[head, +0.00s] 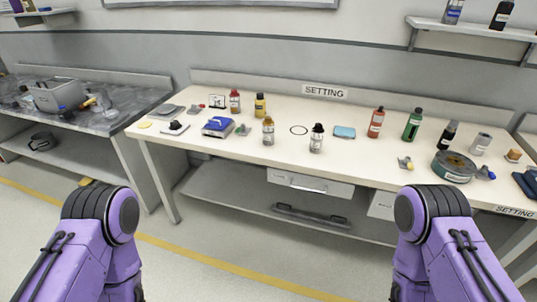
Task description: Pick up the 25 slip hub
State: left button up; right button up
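I cannot tell which item is the 25 slip hub; no label is readable at this size. Several small fittings lie on the cream table marked SETTING (225,152). A small yellow and grey piece (405,163) lies near the front edge at right. A small grey and red piece (195,108) lies at the back left. Only my purple arm links show, at lower left and lower right. Both grippers are out of view.
Several bottles stand on the table, including a red one (376,122) and a green one (412,125). A round dark tin (453,167) sits at right. A grey bench (130,100) with a grey bin (55,95) stands at left. The floor in front is clear.

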aim_at(267, 132)
jog(key=u, duration=0.3)
jog(key=k, duration=0.25)
jog(key=z, duration=1.15)
jog(key=i, duration=0.85)
